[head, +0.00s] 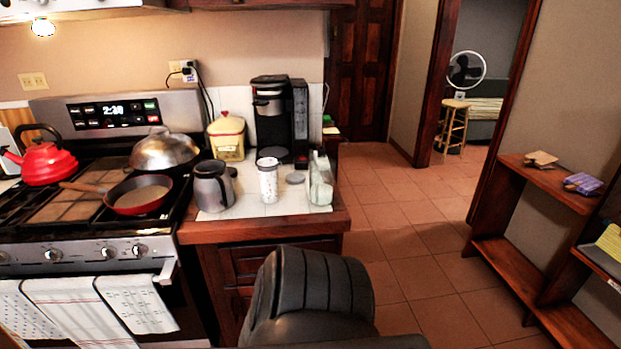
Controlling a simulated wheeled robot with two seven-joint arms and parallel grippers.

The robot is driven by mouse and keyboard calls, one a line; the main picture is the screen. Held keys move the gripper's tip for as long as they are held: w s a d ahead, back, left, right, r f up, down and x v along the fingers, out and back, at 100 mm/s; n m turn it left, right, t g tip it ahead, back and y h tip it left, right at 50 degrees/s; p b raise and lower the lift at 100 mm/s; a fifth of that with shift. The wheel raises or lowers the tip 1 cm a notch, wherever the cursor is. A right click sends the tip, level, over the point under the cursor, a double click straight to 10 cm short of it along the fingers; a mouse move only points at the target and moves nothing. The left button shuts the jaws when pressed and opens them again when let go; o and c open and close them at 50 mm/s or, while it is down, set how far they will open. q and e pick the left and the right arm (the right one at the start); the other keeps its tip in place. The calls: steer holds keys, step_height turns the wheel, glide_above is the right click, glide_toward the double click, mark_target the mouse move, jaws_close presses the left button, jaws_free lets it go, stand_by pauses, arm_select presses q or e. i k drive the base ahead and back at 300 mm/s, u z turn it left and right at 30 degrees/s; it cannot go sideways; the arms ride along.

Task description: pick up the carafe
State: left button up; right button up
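The carafe (211,187), grey and dark with a black lid and a handle on its right side, stands upright on the white-tiled counter top (240,207). It is near the counter's left front, close to the stove. Neither of my grippers shows in the head view, so their positions and states are hidden.
A white patterned tumbler (268,184), a small grey disc (295,178) and a clear container (320,182) stand right of the carafe. Behind are a yellow canister (227,139) and a black coffee maker (299,118). A red pan (139,196) sits on the stove. Floor (440,270) at right is clear.

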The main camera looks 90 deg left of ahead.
mark_target(212, 184)
steer(key=k, duration=1.6)
steer(key=u, duration=0.5)
